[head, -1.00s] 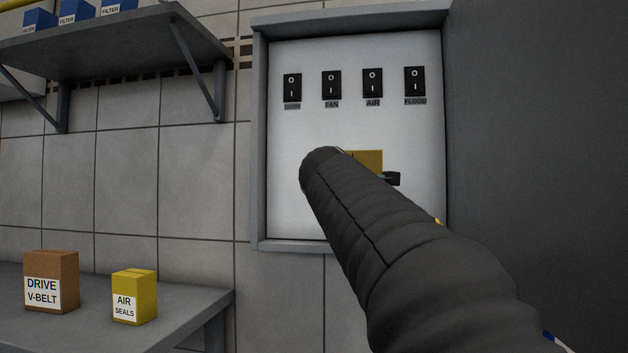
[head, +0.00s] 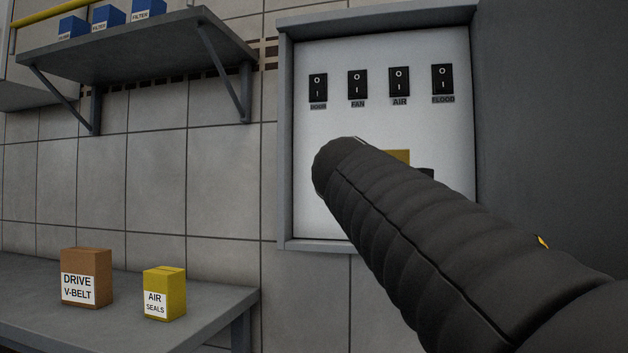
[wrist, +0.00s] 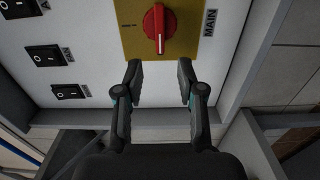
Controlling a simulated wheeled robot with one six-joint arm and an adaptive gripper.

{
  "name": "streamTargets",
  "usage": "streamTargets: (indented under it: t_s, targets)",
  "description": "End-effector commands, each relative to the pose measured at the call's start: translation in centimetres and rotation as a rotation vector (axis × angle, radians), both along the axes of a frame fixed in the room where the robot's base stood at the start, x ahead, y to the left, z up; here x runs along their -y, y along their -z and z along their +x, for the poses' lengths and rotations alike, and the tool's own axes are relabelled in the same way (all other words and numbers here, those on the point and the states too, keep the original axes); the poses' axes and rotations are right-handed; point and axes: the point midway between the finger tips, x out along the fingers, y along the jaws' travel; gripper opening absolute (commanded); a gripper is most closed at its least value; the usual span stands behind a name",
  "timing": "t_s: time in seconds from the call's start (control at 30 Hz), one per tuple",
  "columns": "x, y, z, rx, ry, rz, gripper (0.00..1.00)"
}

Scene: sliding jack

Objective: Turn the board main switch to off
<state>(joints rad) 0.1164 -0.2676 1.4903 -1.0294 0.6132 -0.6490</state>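The board (head: 320,140) is a white panel in a grey frame on the wall. In the wrist view the main switch (wrist: 155,28) is a red rotary knob on a yellow plate (wrist: 183,42) beside the label MAIN. In the head view my arm hides the knob, and only part of the yellow plate (head: 400,156) shows. My gripper (wrist: 159,72) is open and empty. Its two fingertips are just short of the knob, one to each side of its handle end, and do not appear to touch it.
A row of black rocker switches (head: 357,84) sits high on the board, labelled FAN, AIR, FLOOD and one blurred. A shelf with blue filter boxes (head: 108,17) is at upper left. A bench (head: 215,312) below holds a brown box (head: 86,262) and yellow box (head: 165,282).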

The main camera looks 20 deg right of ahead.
Motion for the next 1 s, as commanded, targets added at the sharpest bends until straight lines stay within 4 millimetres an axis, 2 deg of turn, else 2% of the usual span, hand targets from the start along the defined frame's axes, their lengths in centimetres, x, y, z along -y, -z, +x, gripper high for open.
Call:
streamTargets:
  t_s: [0.1,0.3,0.87,1.0]
  targets:
    - [-1.4,0.0,-1.7,0.001,-0.004,-0.001,0.39]
    - [-2.5,0.0,-3.2,0.0,-0.002,-0.001,0.39]
    - [-2.6,0.0,-3.6,0.0,0.0,0.0,0.39]
    - [-2.6,0.3,-3.6,0.032,0.004,0.064,0.39]
